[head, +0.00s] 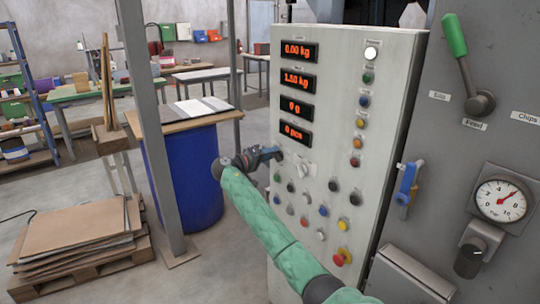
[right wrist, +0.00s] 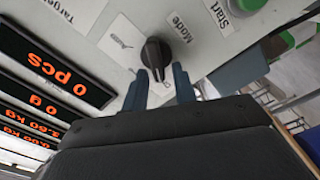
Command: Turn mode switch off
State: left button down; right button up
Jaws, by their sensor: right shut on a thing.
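The mode switch is a black knob (right wrist: 155,52) on the pale control panel (head: 345,100), beside a label reading "Mode" in the right wrist view. My right gripper (right wrist: 161,77) has its two blue-grey fingers on either side of the knob's near end, shut on it. In the head view my right gripper (head: 277,154) reaches the panel's left edge, just below the displays, and hides the knob. The knob's exact setting is hard to read. My left gripper is in neither view.
Orange displays (head: 297,79) sit above the gripper. Several coloured buttons and a red emergency knob (head: 342,257) lie lower on the panel. A green-handled lever (head: 454,35) and pressure gauge (head: 501,201) are at right. A blue drum (head: 187,175) stands left of the panel.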

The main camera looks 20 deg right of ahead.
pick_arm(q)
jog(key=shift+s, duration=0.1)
pick_arm(e)
jog(key=shift+f, duration=0.2)
jog(key=o, duration=0.6)
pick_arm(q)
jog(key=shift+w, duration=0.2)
pick_arm(e)
jog(key=shift+r, duration=0.1)
